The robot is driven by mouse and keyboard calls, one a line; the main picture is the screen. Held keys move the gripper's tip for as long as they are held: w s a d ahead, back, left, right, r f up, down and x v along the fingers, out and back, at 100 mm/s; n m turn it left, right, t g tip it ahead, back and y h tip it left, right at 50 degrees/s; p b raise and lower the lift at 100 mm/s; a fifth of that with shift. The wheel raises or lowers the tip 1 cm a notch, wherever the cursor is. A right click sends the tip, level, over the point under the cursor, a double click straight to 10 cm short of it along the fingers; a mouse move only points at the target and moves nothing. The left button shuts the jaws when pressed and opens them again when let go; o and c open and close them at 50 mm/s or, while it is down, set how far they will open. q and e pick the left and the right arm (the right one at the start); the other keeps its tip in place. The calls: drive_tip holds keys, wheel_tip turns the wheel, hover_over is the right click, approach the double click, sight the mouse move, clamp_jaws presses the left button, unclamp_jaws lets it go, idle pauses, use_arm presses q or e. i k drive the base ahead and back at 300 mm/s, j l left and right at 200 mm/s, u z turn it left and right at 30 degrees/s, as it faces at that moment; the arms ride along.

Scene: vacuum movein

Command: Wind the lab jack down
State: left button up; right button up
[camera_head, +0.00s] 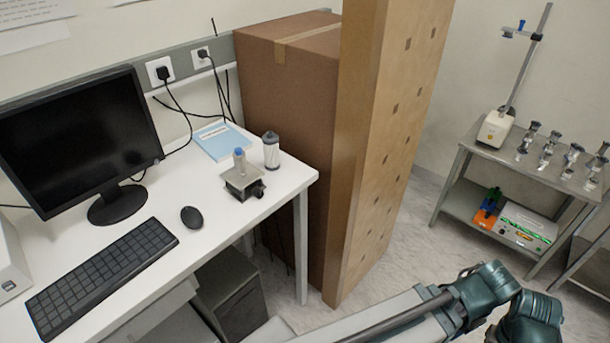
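The lab jack (243,183) is a small grey metal stand near the right end of the white desk (200,270). A dark knob (258,190) sticks out from its right side. A small bottle with a blue cap (239,160) stands upright on the jack's top plate. The gap between the plates is too small in the picture to judge exactly. Part of one of my arms shows at the bottom right, well away from the desk. Neither of my grippers is in view.
Behind the jack are a clear cylinder with a dark top (271,151) and a blue booklet (221,141). A mouse (191,217), keyboard (102,276) and monitor (78,143) stand to its left. A tall wooden panel (385,140) and brown box (290,110) rise beyond the desk's right end.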

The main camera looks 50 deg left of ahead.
sight(258, 193)
drive_tip(key=i, duration=3.2)
drive_tip(key=u, duration=4.4)
